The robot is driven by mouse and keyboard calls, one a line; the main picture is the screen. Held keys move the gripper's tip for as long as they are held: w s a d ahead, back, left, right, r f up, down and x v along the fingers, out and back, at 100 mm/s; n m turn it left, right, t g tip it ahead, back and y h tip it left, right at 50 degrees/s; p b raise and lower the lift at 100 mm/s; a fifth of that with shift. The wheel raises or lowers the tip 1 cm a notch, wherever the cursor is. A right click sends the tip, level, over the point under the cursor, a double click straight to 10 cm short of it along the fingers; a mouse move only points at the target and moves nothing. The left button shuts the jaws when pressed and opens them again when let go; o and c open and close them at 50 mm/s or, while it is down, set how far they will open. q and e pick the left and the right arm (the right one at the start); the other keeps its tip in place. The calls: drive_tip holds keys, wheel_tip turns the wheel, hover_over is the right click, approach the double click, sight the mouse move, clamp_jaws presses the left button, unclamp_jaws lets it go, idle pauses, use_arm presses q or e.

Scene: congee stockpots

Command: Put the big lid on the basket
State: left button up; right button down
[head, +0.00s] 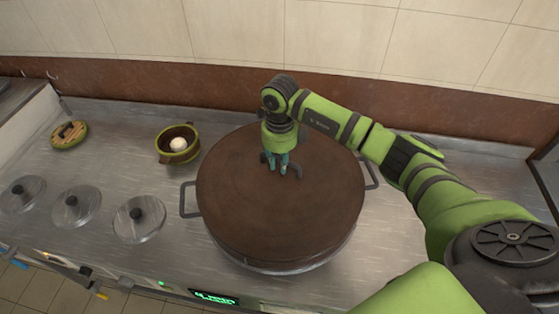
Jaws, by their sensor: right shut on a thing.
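A big round brown lid (235,205) covers most of a wide metal vessel with side handles (187,200) in the middle of the counter. The vessel's pale rim shows below the lid's front edge. I cannot tell whether the lid rests on it or is held slightly above. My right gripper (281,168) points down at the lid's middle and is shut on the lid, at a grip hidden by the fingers. A small brown-and-green basket (165,158) with a white round thing inside stands to the left, uncovered. My left gripper is out of view.
A small tan round lid with a green rim (62,140) lies at the far left. Metal lids with black knobs (140,219) sit in a row along the counter's left front. Bare counter (120,125) lies between the small lid and the small basket. A tiled wall stands behind.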

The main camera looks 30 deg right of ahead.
drive_tip(key=shift+f+b, duration=0.5)
drive_tip(key=shift+b, duration=0.1)
idle(0.6)
drive_tip(key=c, duration=1.4)
unclamp_jaws()
drive_tip(key=shift+s, duration=0.1)
drive_tip(key=shift+r+p, duration=3.55)
drive_tip(key=shift+r, duration=2)
drive_tip(key=shift+f, duration=0.15)
